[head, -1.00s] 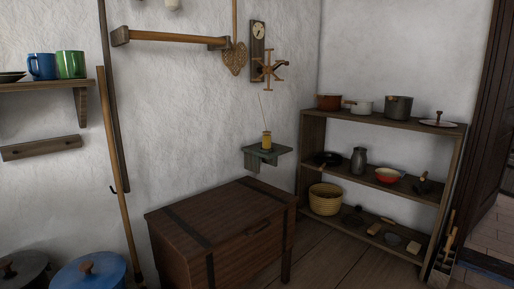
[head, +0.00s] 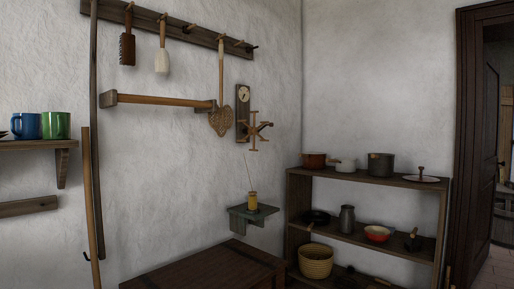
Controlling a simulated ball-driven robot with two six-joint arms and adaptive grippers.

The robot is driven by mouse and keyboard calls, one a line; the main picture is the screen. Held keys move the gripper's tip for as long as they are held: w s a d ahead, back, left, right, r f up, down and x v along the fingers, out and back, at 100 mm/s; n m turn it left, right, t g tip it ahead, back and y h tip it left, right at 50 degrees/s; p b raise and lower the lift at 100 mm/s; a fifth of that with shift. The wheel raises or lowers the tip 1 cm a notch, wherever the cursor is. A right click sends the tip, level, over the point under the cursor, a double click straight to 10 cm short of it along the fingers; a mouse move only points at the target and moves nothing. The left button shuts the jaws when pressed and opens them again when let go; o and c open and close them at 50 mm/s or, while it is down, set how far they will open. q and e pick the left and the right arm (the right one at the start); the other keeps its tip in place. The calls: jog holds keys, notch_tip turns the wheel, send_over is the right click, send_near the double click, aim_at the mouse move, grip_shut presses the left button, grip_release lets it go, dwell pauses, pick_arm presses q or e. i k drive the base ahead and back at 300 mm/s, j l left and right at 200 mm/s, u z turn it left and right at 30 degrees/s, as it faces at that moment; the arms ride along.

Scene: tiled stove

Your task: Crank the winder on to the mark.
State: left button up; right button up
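The winder (head: 254,131) is a light wooden cross of arms with short pegs at their ends, mounted on the back wall near the corner. Behind it is an upright dark board (head: 242,113) with a small pale dial (head: 243,94) at its top. The dial's mark is too small to read. Neither of my grippers is in view.
A brown chest (head: 205,268) stands below the winder. A shelf unit (head: 365,180) with pots stands to the right, beside an open door (head: 480,150). A carpet beater (head: 221,121) and brushes hang from a peg rail (head: 170,25) at upper left.

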aim_at(254, 131)
jog(key=i+u, duration=0.1)
jog(key=u, duration=0.35)
jog(key=i+l+u, duration=0.45)
jog(key=i+l, duration=0.15)
jog(key=l, duration=0.15)
jog(key=i+l+u, duration=0.2)
jog(key=l, duration=0.25)
